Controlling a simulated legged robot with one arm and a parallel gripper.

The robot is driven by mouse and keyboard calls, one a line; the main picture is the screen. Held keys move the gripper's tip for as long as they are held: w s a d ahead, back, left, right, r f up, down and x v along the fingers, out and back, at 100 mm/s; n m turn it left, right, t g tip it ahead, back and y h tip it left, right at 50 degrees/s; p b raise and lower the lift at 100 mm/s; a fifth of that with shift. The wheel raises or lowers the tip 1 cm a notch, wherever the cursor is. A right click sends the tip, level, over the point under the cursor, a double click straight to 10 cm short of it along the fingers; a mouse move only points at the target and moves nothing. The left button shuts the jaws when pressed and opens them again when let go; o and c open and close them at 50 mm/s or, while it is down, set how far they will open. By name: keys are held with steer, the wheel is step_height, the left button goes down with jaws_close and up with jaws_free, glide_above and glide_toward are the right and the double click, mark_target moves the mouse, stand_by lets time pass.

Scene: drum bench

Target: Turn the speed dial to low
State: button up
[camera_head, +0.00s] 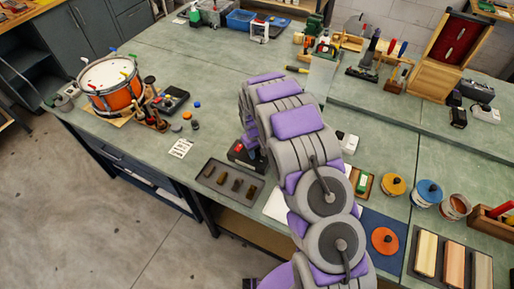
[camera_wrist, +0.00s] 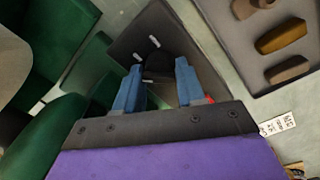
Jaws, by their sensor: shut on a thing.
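A dark control box (camera_head: 238,157) with a small red part sits on the green bench near its front edge, partly hidden by my arm. In the wrist view its dark face (camera_wrist: 128,38) shows several short white marks around a black dial (camera_wrist: 157,68). My gripper (camera_wrist: 158,70) has its two blue fingers on either side of the dial and is shut on it. The dial's pointer and exact setting cannot be made out. In the head view my gripper (camera_head: 250,139) is at the box, and the dial is hidden.
A dark tray (camera_head: 212,181) with several brown blocks lies close to the box, and a paper label (camera_head: 181,148) lies to its left. An orange drum (camera_head: 109,88) stands at the far left. Round tins (camera_head: 392,185) and a blue mat (camera_head: 373,225) are to the right.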

steer(key=n+p, duration=0.1)
steer(key=n, duration=0.3)
steer(key=shift+w+a+r+n+p, duration=0.2)
steer(key=shift+n+p, duration=0.1)
steer(key=shift+p, duration=0.1)
steer(key=shift+s+d+n+t+p, duration=0.1)
steer(key=shift+n+t+p, duration=0.25)
steer(key=shift+n, duration=1.25)
steer(key=shift+f, duration=0.1)
steer(key=o, duration=1)
steer(key=shift+s+f, duration=0.1)
step_height(320, 180, up, 17)
steer(key=shift+s+a, duration=0.3)
steer(key=shift+s, duration=0.1)
